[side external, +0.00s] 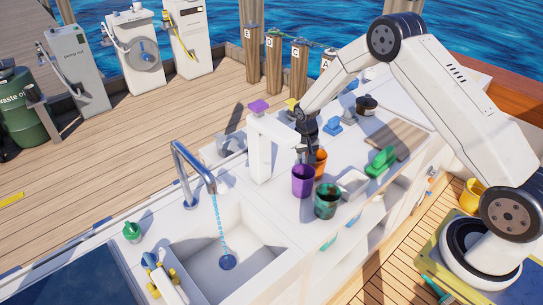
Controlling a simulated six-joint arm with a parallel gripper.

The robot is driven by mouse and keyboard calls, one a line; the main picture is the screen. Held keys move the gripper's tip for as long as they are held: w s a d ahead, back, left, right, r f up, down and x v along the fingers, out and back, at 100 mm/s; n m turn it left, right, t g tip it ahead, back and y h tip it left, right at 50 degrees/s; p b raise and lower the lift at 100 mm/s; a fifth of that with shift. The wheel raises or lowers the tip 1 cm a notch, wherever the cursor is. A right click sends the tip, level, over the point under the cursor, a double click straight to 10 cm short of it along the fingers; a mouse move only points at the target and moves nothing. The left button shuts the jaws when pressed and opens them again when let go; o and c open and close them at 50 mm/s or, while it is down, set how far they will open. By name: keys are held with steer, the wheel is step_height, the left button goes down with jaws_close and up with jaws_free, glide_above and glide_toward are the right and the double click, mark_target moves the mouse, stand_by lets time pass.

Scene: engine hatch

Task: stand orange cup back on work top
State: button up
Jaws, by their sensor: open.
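The orange cup (319,163) is on the white work top (283,207), just behind and to the right of a purple cup (303,182). It looks upright, but the purple cup hides its lower left part, and its base cannot be made out. My gripper (310,150) is open and points down at the orange cup's rim on the left side. Whether the fingers touch the cup cannot be told from this view.
A dark green cup (327,201) stands in front. A white post (261,150) rises left of the cups. A white block (352,184) and a green object (381,162) lie to the right. The sink (213,245) with its running tap (186,170) is front left.

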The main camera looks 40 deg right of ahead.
step_height(320, 180, up, 12)
steer(key=shift+w+a, duration=0.15)
steer(key=shift+a, duration=0.25)
stand_by(0.3)
steer(key=shift+r, duration=0.1)
stand_by(0.4)
steer(key=s+a+r+n+t, duration=0.1)
steer(key=s+a+n, duration=0.1)
steer(key=s, duration=0.5)
steer(key=s+a+r+n+t, duration=0.1)
steer(key=s+a+r+n, duration=0.1)
steer(key=s+a, duration=0.2)
steer(key=s+a+r+n, duration=0.2)
steer(key=s+a, duration=0.1)
steer(key=s, duration=0.7)
steer(key=shift+s+a+t+y, duration=0.15)
steer(key=shift+s+t+y, duration=0.05)
steer(key=shift+t+y, duration=0.2)
